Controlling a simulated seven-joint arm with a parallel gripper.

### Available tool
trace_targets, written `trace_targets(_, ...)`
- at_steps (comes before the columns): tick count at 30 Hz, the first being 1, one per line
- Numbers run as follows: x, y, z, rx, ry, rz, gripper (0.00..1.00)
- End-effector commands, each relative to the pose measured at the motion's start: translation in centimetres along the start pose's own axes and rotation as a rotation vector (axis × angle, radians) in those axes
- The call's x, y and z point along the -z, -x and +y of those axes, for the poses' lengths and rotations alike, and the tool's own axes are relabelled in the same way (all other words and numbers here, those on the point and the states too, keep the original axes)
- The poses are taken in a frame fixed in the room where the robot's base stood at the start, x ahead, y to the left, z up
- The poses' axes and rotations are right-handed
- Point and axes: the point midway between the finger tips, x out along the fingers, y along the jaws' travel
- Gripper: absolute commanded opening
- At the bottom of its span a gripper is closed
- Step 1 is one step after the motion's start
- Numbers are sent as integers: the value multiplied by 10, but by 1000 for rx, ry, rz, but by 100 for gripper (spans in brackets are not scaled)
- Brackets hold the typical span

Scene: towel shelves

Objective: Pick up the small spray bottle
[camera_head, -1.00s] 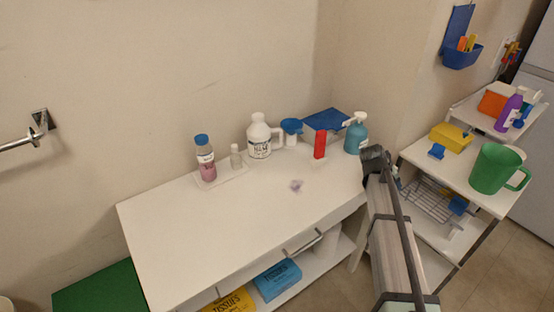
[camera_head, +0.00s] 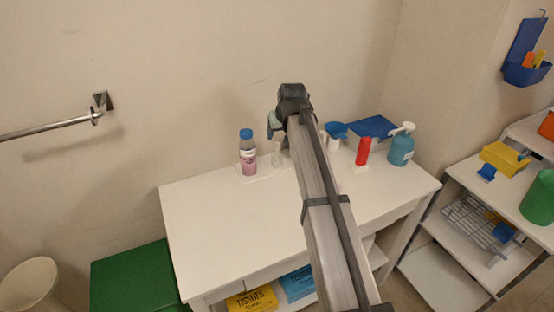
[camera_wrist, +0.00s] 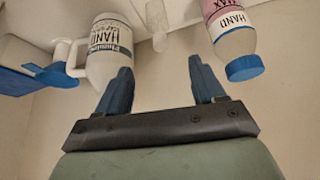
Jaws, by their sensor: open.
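The small spray bottle (camera_head: 277,156) is small and pale with a whitish top. It stands at the back of the white table, right of the pink bottle with a blue cap (camera_head: 248,158). In the wrist view the small bottle (camera_wrist: 157,25) shows at the top middle, beyond and between my fingertips and apart from them. My gripper (camera_wrist: 158,78) is open and empty, its two blue fingers spread. In the head view my gripper (camera_head: 272,124) is above the table's back, partly hidden by my wrist.
In the wrist view a white hand-soap jug (camera_wrist: 108,52) stands left of the small bottle and the pink bottle (camera_wrist: 230,30) right. A red box (camera_head: 363,152) and teal pump bottle (camera_head: 401,148) stand further right. The white tabletop's front (camera_head: 230,225) is clear.

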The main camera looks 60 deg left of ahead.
Motion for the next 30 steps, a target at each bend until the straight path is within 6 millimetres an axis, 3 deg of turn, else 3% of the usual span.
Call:
trace_targets(5,1,-15,0,1,-1,-1,68)
trace_targets(16,1,-75,0,0,0,-2,68)
trace_targets(25,1,-92,0,-1,0,-1,68)
trace_targets(30,2,-112,-1,0,0,-3,68)
